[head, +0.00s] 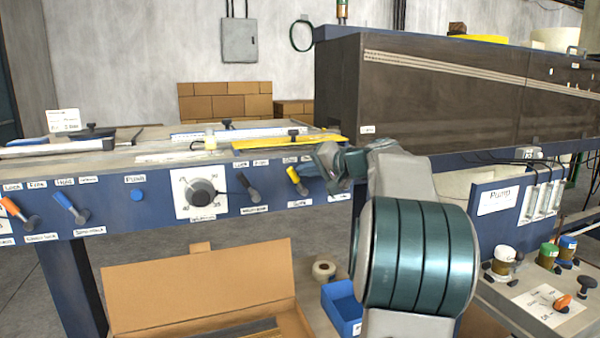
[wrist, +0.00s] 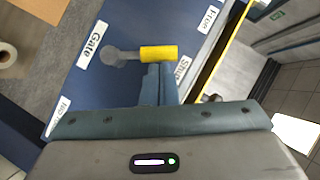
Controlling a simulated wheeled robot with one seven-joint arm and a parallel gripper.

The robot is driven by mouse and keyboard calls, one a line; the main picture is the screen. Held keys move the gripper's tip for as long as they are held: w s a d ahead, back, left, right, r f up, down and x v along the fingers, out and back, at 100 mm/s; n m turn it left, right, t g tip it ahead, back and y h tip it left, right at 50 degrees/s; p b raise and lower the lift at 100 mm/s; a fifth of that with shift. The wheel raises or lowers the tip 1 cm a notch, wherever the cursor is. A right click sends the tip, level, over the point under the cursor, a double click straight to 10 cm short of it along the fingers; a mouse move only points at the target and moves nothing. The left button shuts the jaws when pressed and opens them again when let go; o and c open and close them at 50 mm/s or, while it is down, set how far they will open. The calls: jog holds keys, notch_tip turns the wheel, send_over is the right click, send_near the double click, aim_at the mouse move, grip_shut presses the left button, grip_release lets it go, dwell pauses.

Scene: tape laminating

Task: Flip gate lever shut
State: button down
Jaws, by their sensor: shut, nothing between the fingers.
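The gate lever (head: 293,175) has a yellow handle and a grey pivot and sits on the front of the blue panel. In the wrist view the yellow handle (wrist: 160,52) points right from its pivot, toward the side with the labels "Free" (wrist: 210,18) and "Shut" (wrist: 183,68). The "Gate" label (wrist: 93,45) is beyond the pivot. My gripper (wrist: 157,68) is shut and empty, its fingertips right beside the yellow handle; whether they touch it I cannot tell. In the head view my gripper (head: 318,165) is just right of the lever.
Left of the lever are a black lever (head: 248,187) and a round dial (head: 201,192). The dark laminator housing (head: 430,105) rises behind my arm. A pump box (head: 497,200) stands to the right. An open cardboard box (head: 195,290) and a blue bin (head: 341,308) are below.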

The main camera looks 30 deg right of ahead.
dwell(0.4)
jog(key=w+d+p+v, duration=0.1)
jog(key=d+p+v, duration=0.1)
jog(key=v, duration=1)
jog(key=shift+s+d+r, duration=0.35)
jog(key=shift+d+r, duration=0.05)
jog(key=shift+r, duration=0.1)
